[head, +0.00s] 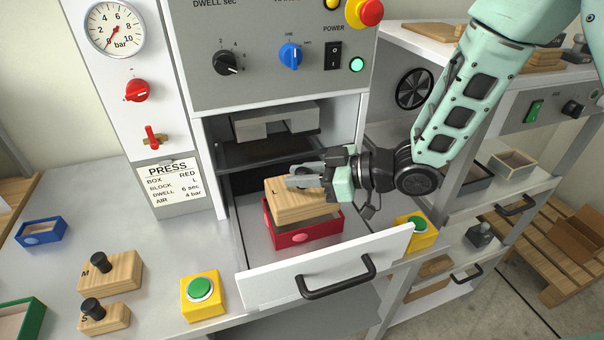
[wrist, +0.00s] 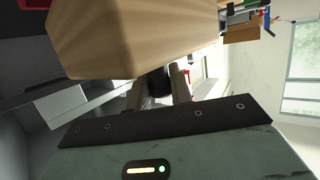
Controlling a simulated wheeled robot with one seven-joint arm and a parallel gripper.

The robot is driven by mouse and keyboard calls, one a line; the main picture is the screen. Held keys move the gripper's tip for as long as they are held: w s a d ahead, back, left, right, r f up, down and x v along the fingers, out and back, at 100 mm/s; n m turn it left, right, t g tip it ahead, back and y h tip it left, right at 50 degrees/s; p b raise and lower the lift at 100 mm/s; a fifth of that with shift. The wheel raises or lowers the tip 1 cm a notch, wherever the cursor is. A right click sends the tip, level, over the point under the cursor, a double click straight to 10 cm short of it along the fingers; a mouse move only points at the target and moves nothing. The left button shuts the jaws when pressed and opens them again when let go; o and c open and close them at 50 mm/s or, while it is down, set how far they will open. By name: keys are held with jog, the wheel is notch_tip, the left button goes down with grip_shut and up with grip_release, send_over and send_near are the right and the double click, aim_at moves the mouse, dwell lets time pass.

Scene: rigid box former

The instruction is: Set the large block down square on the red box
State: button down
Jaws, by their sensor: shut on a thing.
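The large wooden block (head: 296,203), marked L, is over the red box (head: 302,237) in the pulled-out drawer of the press. My gripper (head: 305,178) is shut on the block at its top, coming in from the right. The block looks a little turned and set back against the box, and a strip of the box's inside shows beneath its front edge. I cannot tell whether block and box touch. In the wrist view the block (wrist: 135,38) fills the upper middle, above the fingers (wrist: 158,92); the knob between them is mostly hidden.
The white drawer front (head: 325,268) with its black handle stands in front of the box. The press head (head: 275,122) hangs behind. Yellow button boxes stand left (head: 201,296) and right (head: 416,231). Blocks M (head: 112,272) and S (head: 105,319) and a blue box (head: 41,232) lie left.

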aim_at(302, 196)
jog(key=shift+f+b, duration=2.2)
jog(key=shift+f, duration=0.55)
dwell(1.3)
jog(key=c, duration=1.2)
grip_release()
jog(key=shift+o, duration=0.2)
notch_tip(302, 196, up, 10)
